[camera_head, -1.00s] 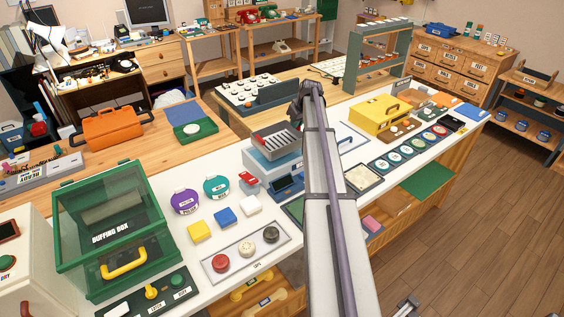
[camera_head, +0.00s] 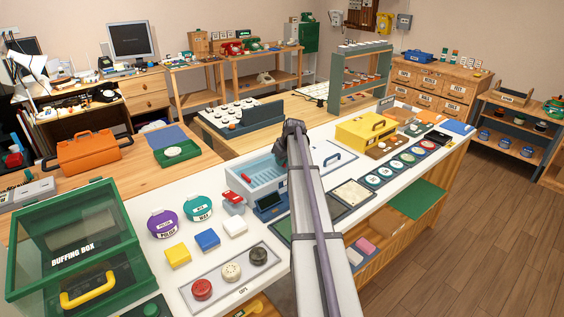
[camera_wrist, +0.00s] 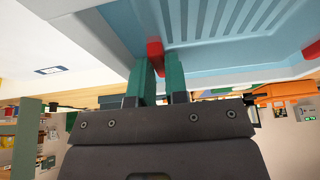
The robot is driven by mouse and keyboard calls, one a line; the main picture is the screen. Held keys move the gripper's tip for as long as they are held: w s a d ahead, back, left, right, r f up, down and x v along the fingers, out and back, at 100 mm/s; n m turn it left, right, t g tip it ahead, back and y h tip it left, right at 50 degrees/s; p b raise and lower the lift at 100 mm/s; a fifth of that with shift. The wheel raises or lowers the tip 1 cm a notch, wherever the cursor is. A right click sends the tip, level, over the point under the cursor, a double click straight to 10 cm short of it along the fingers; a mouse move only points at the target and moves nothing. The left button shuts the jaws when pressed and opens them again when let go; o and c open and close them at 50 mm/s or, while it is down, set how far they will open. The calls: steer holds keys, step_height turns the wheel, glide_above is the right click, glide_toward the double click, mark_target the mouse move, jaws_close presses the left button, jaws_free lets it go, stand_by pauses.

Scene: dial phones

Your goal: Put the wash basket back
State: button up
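A pale blue ribbed tray (camera_head: 262,171), which I take to be the wash basket, shows at the blue washing unit (camera_head: 270,203) on the white counter. In the wrist view its ribbed inside (camera_wrist: 225,18) fills the top. My gripper (camera_wrist: 160,66) has two teal fingers close together on either side of a red handle-like piece (camera_wrist: 154,50) at the tray's near edge. Contact looks likely, but the fingertips partly hide it. Another red piece (camera_wrist: 312,50) shows at the right edge. In the head view my arm hides the gripper. I cannot tell whether the tray is fully seated.
Purple (camera_head: 165,223) and teal (camera_head: 197,208) round tins, colored blocks and a tray of caps (camera_head: 231,272) stand in front left. The green buffing box (camera_head: 75,245) is further left. A yellow box (camera_head: 366,131) and a row of round discs are to the right.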

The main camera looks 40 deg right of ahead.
steer(key=shift+o, duration=0.8)
steer(key=shift+r, duration=0.1)
steer(key=shift+r+p, duration=0.35)
steer(key=shift+p, duration=0.1)
steer(key=p+v, duration=1)
steer(key=v, duration=0.1)
steer(key=shift+s+r, duration=0.15)
steer(key=shift+s, duration=0.15)
steer(key=s+a+g, duration=0.1)
steer(key=s+a, duration=0.2)
steer(key=a, duration=0.7)
steer(key=s+a+f+g, duration=0.1)
steer(key=s+a, duration=0.2)
steer(key=a, duration=0.6)
steer(key=s+a, duration=0.3)
steer(key=a, duration=0.7)
steer(key=s+a+g, duration=0.2)
steer(key=s+a, duration=1.3)
steer(key=a, duration=0.1)
steer(key=shift+a, duration=0.3)
